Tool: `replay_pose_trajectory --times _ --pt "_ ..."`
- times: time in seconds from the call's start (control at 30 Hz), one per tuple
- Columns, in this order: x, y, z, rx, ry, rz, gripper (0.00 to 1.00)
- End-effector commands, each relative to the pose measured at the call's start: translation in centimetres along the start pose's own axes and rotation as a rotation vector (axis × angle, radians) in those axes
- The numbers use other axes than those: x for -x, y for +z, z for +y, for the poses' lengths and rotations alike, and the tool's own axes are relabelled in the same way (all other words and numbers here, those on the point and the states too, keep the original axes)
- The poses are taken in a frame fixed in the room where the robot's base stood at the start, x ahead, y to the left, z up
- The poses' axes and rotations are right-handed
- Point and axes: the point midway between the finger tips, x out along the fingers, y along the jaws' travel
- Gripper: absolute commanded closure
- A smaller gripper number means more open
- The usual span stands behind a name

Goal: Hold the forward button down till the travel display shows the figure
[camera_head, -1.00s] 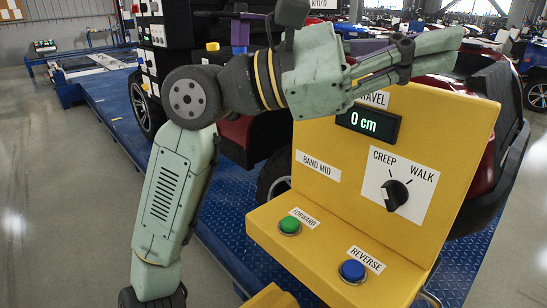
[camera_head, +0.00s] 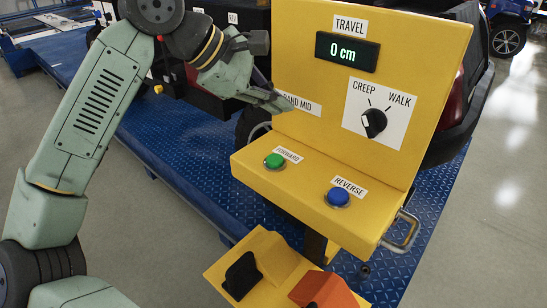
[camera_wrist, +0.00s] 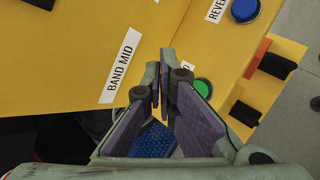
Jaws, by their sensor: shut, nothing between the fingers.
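The travel display (camera_head: 347,52) on the yellow panel reads 0 cm. The green forward button (camera_head: 274,161) sits on the sloped ledge below, with its FORWARD label beside it. In the wrist view the green button (camera_wrist: 203,88) is just right of my fingers, its label partly hidden by them. My gripper (camera_head: 284,106) is shut and empty, in front of the panel's left part, above the forward button and apart from it. It covers the start of the BAND MID label (camera_head: 307,106). The wrist view shows the fingertips (camera_wrist: 160,64) close together.
A blue reverse button (camera_head: 339,196) sits right of the green one. A CREEP/WALK knob (camera_head: 373,123) is on the panel above it. A lower yellow box (camera_head: 262,258) carries a black and an orange part. A metal handle (camera_head: 402,232) sticks out at right. Blue tread plate lies behind.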

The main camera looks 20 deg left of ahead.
Motion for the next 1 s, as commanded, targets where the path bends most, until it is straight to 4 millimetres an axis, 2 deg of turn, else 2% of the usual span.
replay_pose_trajectory --times 0.37,0.83,1.0 --pt "-0.7 -0.4 -0.5 0.000 0.001 -0.003 1.00" --pt "-5.3 -3.7 -3.8 0.001 0.000 -0.004 1.00" --pt "-6.2 -4.3 -4.4 0.000 0.001 -0.004 1.00"
